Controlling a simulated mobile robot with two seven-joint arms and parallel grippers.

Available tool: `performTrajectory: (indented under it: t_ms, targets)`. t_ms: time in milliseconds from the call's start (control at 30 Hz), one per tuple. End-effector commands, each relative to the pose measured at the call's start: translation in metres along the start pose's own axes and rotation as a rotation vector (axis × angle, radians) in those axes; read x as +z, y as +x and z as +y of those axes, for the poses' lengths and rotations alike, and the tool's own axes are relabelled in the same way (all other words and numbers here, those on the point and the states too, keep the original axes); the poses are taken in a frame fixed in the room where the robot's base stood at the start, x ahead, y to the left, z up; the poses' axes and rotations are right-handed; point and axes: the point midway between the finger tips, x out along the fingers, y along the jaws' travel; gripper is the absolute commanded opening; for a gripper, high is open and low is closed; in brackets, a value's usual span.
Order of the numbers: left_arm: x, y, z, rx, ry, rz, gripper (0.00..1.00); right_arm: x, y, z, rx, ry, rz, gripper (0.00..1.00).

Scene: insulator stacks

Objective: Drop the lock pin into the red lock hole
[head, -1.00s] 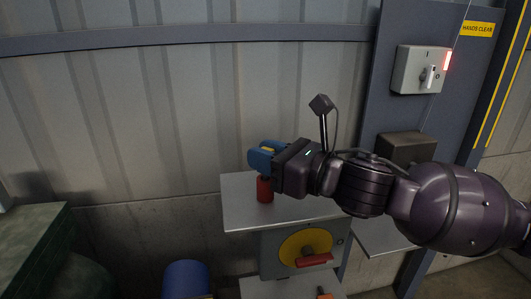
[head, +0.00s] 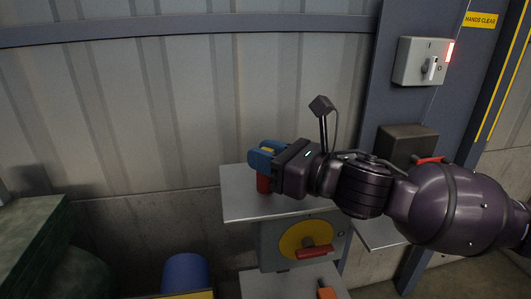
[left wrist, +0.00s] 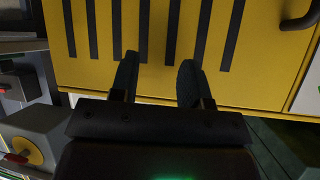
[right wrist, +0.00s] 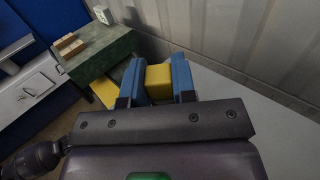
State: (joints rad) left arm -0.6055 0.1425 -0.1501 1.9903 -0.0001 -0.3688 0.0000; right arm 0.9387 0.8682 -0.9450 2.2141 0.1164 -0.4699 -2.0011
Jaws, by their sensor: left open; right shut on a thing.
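My right gripper (head: 264,155) is above the left part of a grey shelf top (head: 240,211). Its blue fingers are shut on a yellow block, which shows between them in the right wrist view (right wrist: 159,82). A red cylinder (head: 263,185) stands upright directly below the fingers, its foot at the shelf top. I cannot tell whether the yellow and red parts are one piece, or whether it is the lock pin. No red lock hole can be made out for certain. My left gripper (left wrist: 157,78) is open and empty before a yellow black-striped front (left wrist: 210,60).
Below the shelf top is a grey box with a yellow disc (head: 296,238) and red handle (head: 314,252). A switch box (head: 421,62) with a lit red lamp is on the column at right. A brown box (head: 407,142) is behind my right arm. A green bench (head: 35,235) stands left.

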Motion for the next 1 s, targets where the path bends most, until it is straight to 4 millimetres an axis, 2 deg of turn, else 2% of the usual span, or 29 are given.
performTrajectory:
  t_ms: [33, 200, 500, 633, 1000]
  targets:
    - [0.0, 0.0, 0.0, 0.0, 0.0, 0.0, 0.43, -0.001, 0.0, 0.0, 0.0, 0.0, 0.0, 0.28]
    - [-0.002, 0.001, 0.0, 0.0, 0.0, 0.003, 0.43, 0.0, 0.0, 0.0, 0.0, 0.0, 0.0, 0.54]
    - [-0.004, 0.003, 0.0, 0.001, 0.001, 0.008, 0.43, 0.0, -0.001, 0.0, 0.0, 0.0, 0.0, 0.55]
    - [-0.004, 0.003, 0.0, 0.001, 0.001, 0.008, 0.43, -0.001, -0.008, -0.001, -0.001, -0.001, 0.001, 0.55]
    - [0.002, 0.005, 0.001, 0.002, 0.001, 0.003, 0.43, -0.002, -0.061, -0.001, -0.002, -0.001, 0.002, 0.55]
